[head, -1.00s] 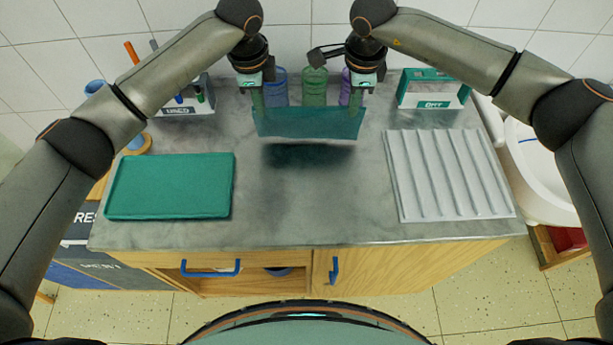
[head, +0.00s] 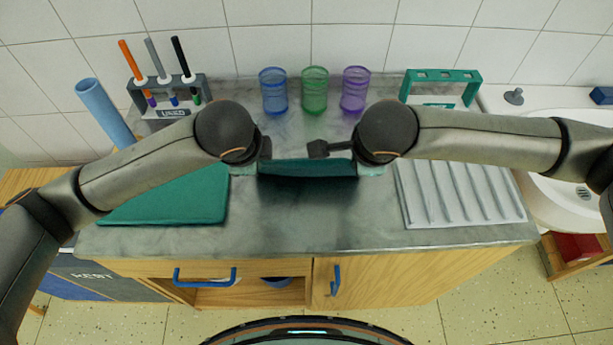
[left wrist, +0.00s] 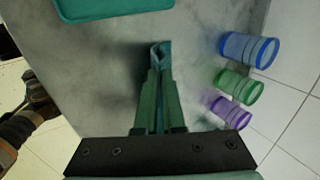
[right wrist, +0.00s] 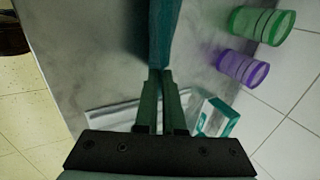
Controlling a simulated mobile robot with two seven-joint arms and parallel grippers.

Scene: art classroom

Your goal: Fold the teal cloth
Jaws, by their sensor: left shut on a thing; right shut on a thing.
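The teal cloth (head: 307,168) is stretched between my two grippers above the middle of the counter, with a dark shadow below it. My left gripper (left wrist: 160,75) is shut on one end of the cloth, which shows as a small loop (left wrist: 161,50) at the fingertips. My right gripper (right wrist: 158,75) is shut on the other end; the cloth (right wrist: 162,35) runs up from its fingertips. In the head view my wrists hide most of both grippers.
A teal tray (head: 180,202) lies left on the counter and a grey ribbed rack (head: 455,192) right. Blue (head: 273,92), green (head: 314,92) and purple (head: 354,91) cups stand at the back. A marker holder (head: 172,112) and a teal-topped rack (head: 440,77) stand in the back corners. The front middle is clear.

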